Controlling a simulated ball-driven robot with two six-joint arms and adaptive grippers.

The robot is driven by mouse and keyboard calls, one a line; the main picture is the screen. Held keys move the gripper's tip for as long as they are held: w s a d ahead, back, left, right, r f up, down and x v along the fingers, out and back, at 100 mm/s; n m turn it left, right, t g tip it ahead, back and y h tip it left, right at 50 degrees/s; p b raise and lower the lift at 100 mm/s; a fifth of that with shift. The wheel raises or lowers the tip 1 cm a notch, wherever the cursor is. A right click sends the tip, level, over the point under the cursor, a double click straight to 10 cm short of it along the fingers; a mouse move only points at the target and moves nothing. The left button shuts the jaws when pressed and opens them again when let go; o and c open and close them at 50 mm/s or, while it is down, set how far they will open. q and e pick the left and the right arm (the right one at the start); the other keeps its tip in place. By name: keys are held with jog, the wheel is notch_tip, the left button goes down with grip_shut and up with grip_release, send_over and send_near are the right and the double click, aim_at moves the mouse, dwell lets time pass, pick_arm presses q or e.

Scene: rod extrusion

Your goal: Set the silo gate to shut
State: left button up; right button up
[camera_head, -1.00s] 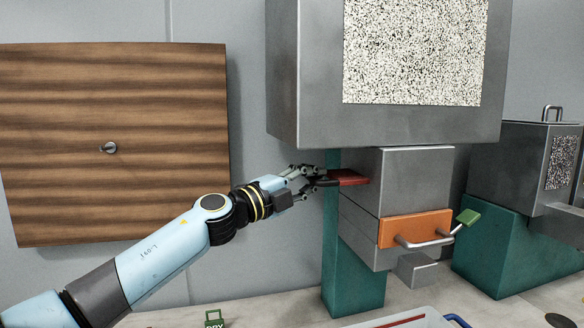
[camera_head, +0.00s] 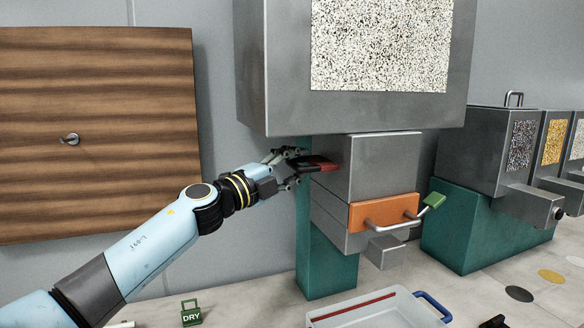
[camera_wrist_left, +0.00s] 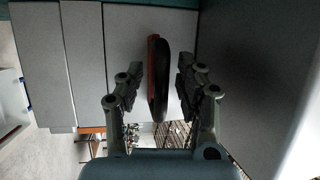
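The silo (camera_head: 255,70) is a large grey box with a window of speckled grains. Under it sits a grey block (camera_head: 385,165). A flat red tab (camera_head: 324,166) with a dark grip sticks out of the block's left side; it looks like the gate handle. My left gripper (camera_head: 292,166) is at this tab, partly covering its outer end. In the left wrist view the dark grip (camera_wrist_left: 160,82) stands between the two open fingers (camera_wrist_left: 156,86), with a gap on each side. My right gripper is not in view.
An orange panel (camera_head: 372,213) with a metal handle and green tip (camera_head: 434,200) is on the block's front. A tray (camera_head: 375,312) stands below. Smaller hoppers (camera_head: 483,140) are at the right, a wooden board (camera_head: 95,130) at the left, a green DRY tag (camera_head: 191,313) low.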

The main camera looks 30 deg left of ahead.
pick_arm(q)
jog(key=v, duration=0.7)
jog(key=shift+s, duration=0.15)
jog(key=shift+f, duration=0.1)
